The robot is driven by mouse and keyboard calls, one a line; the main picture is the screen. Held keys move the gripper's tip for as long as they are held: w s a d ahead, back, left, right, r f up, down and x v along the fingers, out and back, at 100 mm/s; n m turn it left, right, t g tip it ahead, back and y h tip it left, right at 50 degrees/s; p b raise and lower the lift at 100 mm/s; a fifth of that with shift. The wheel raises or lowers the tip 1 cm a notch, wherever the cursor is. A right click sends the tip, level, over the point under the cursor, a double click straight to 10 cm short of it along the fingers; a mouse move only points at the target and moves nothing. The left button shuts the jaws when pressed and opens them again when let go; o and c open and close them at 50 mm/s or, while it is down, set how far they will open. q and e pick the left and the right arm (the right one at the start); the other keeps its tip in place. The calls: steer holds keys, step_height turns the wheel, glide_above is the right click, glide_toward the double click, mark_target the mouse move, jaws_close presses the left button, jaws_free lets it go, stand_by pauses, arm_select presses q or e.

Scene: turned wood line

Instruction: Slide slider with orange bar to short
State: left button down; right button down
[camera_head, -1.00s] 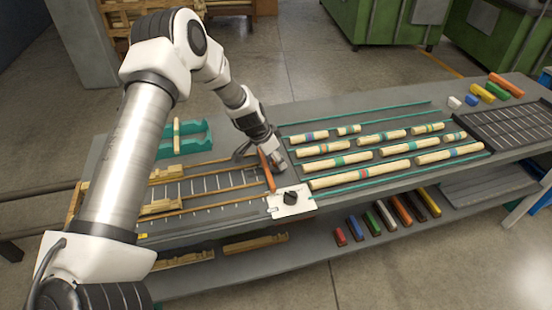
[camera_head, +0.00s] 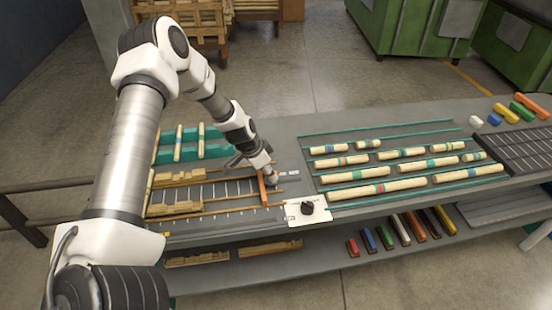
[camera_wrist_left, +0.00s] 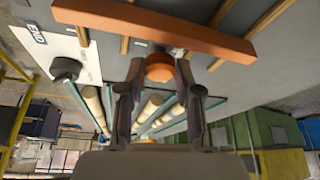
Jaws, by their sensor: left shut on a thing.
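The slider's orange bar (camera_head: 262,189) lies across the wooden rails (camera_head: 226,210) of the ladder-like frame, towards its right end. My left gripper (camera_head: 267,176) is at the bar. In the left wrist view the orange bar (camera_wrist_left: 150,24) spans the top, and a round orange knob (camera_wrist_left: 160,67) under it sits between my left gripper's fingers (camera_wrist_left: 160,88), which are closed on it. A white plate with a black knob (camera_head: 307,207) is right of the bar, with a gap between. I cannot read a "short" mark. My right gripper is not in view.
Banded wooden spindles (camera_head: 375,187) lie in rows between green strips on the right. Teal holders (camera_head: 190,151) with sticks stand behind the frame. Wooden pieces (camera_head: 175,208) lie at the frame's left. Coloured blocks (camera_head: 387,238) are on the lower shelf.

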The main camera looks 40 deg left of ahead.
arm_select(q)
steer(key=c, duration=0.9)
jaws_free()
steer(key=shift+s+f, duration=0.15)
steer(key=shift+o, duration=0.6)
steer(key=shift+a, duration=0.2)
steer(key=shift+s+r, duration=0.1)
steer(key=shift+r, duration=0.4)
steer(key=v, duration=1.1)
steer(key=shift+s+a, duration=0.15)
steer(key=shift+s, duration=0.05)
steer(key=shift+f, duration=0.1)
